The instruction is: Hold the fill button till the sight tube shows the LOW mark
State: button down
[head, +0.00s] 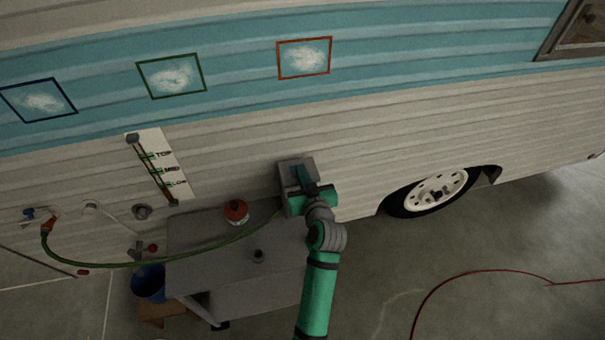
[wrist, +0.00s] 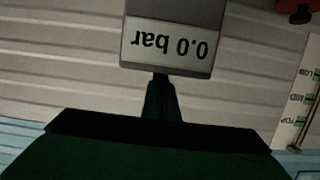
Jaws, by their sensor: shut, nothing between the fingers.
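The sight tube (head: 155,170) is mounted on a white plate on the camper wall, left of my arm, with green marks labelled TOP, MID and LOW. Its plate also shows at the right edge of the wrist view (wrist: 305,110). I cannot make out a liquid level in it. A grey box (head: 297,168) is at the wall; in the wrist view the box (wrist: 172,65) has an upside-down display reading 0.0 bar. My gripper (head: 306,190) is shut and empty at the box; its fingertips (wrist: 159,80) meet the display's edge in view. I cannot tell whether they touch. No fill button is visible.
A grey table (head: 225,270) below the box carries a red-topped item (head: 236,211). A green hose (head: 140,262) runs from an orange connector (head: 47,227) across it. A blue bucket (head: 148,283) stands left. The camper wheel (head: 437,194) is right; floor there holds a thin red cable (head: 470,273).

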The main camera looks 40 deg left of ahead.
jog(key=r, duration=0.4)
jog(key=shift+s+d, duration=0.1)
jog(key=shift+d, duration=0.1)
jog(key=v, duration=0.9)
jog(key=shift+s+d, duration=0.2)
jog(key=shift+s, duration=0.1)
